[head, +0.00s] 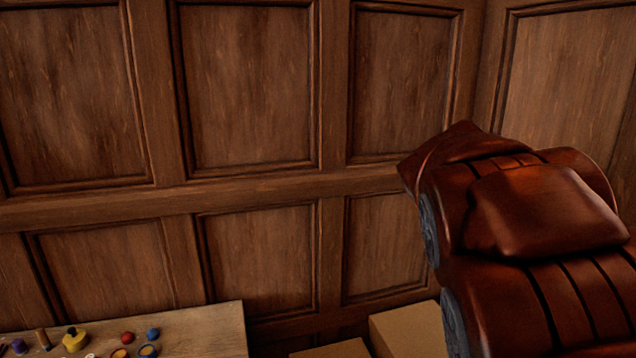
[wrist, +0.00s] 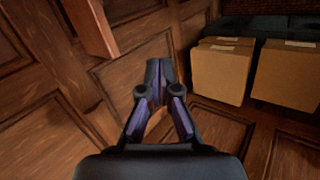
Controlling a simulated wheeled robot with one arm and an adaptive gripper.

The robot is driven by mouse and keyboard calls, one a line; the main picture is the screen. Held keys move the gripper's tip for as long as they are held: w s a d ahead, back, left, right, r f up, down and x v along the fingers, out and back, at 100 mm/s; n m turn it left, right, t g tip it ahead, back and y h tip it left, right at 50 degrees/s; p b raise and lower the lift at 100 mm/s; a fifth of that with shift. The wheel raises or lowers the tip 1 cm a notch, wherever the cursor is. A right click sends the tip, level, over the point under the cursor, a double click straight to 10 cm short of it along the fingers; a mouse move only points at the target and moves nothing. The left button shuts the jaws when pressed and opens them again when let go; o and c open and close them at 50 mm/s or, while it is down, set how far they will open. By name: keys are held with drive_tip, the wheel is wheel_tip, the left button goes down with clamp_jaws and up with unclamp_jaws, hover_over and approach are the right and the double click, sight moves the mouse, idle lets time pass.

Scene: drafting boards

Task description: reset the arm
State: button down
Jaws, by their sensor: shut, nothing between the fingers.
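My gripper (wrist: 158,68) shows in the wrist view, its two dark purple-edged fingers together at the tips. It is shut with nothing between the fingers. Wood wall panels fill the view behind it, and the fingertips are apart from the boxes at the right. In the head view the gripper is not in sight; a large reddish-brown, glossy arm part of mine takes up the right side and hides what lies behind it.
A wooden table (head: 205,335) with several small coloured items stands at the lower left in the head view. Cardboard boxes (head: 408,331) stand by the panelled wall (head: 250,90). Two boxes also show in the wrist view (wrist: 222,75), on the right. A wooden edge (wrist: 90,28) juts in at the upper left.

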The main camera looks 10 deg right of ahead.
drive_tip(key=s+a+f+y, duration=0.2)
drive_tip(key=s+a+f, duration=0.3)
drive_tip(key=a, duration=0.3)
drive_tip(key=s+a+f+n+y, duration=0.1)
drive_tip(key=s+a+f+y, duration=0.2)
drive_tip(key=a, duration=0.6)
drive_tip(key=s+a+f+g+y, duration=0.1)
drive_tip(key=s+a+f+y, duration=0.1)
drive_tip(key=s+a+f, duration=0.5)
drive_tip(key=shift+s+a+f+n+y, duration=0.35)
drive_tip(key=shift+s+a+n+y, duration=0.05)
drive_tip(key=shift+s+a, duration=0.45)
